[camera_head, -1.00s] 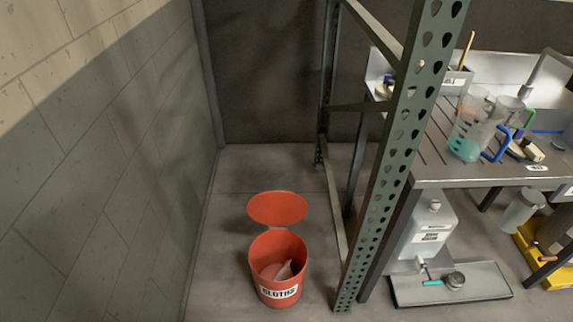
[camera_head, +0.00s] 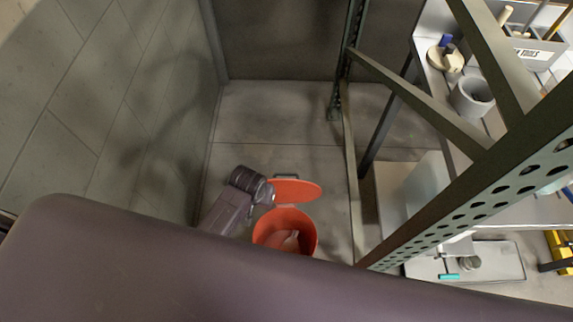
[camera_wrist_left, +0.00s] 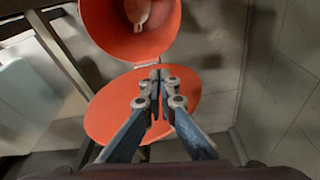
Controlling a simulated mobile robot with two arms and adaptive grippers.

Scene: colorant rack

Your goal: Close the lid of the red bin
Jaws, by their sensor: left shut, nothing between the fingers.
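The red bin (camera_head: 268,232) stands on the floor with its lid (camera_head: 298,190) open, tilted back behind the opening. My right gripper is not in view.
A green perforated rack frame (camera_head: 480,195) stands close on the right of the bin. A grey block wall (camera_head: 110,110) is on the left. Bare floor (camera_head: 270,120) lies behind the bin. A bench with a tool box (camera_head: 535,52) is at the right.

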